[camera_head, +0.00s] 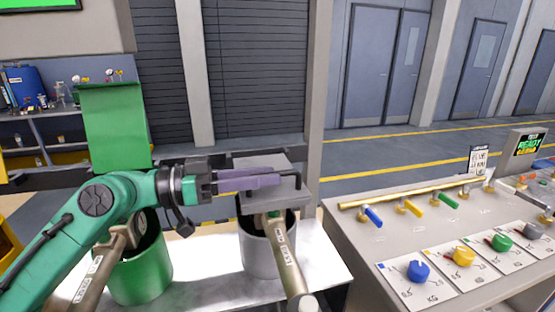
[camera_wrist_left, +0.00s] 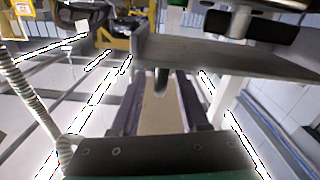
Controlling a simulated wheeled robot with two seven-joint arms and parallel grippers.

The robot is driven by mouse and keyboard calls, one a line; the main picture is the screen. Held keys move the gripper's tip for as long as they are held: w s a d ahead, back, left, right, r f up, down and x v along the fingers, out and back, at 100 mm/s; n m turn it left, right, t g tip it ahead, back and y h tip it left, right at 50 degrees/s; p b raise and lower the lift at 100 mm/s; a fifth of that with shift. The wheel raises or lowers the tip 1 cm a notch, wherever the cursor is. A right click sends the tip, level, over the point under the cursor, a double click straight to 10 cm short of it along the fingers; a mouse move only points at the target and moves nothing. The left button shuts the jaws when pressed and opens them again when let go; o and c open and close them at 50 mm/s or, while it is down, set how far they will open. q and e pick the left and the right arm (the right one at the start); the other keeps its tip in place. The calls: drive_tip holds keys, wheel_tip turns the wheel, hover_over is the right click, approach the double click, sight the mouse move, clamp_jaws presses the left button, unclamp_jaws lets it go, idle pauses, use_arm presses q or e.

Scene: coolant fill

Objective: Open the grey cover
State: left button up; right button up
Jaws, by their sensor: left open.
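The grey cover (camera_head: 262,160) is a flat dark grey plate above the grey bin (camera_head: 258,255), with a dark bar handle (camera_head: 299,181) at its right side. Part of the bin's dark opening shows below it; its exact tilt is hard to tell. My left gripper (camera_head: 250,180), with purple fingers, is open at the cover. In the left wrist view the fingers (camera_wrist_left: 160,105) stand apart, with a dark rod end (camera_wrist_left: 161,80) between their tips; contact is unclear. The cover's plate (camera_wrist_left: 215,58) crosses above them. My right gripper is not seen.
A green bin (camera_head: 140,275) stands left, its green cover (camera_head: 112,125) upright behind. Labelled spouts (camera_head: 283,255) lean at both bins. A console (camera_head: 350,230) with coloured levers and knobs is at the right. A grey hose (camera_wrist_left: 35,95) runs along the wrist view's left.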

use_arm(q)
drive_tip(key=x, duration=0.2)
drive_tip(key=shift+w+d+r+p, duration=0.1)
drive_tip(key=shift+d+r+p, duration=0.05)
drive_tip(key=shift+d+p, duration=0.25)
drive_tip(key=shift+d, duration=0.2)
drive_tip(key=shift+a, duration=0.1)
clamp_jaws()
idle(0.8)
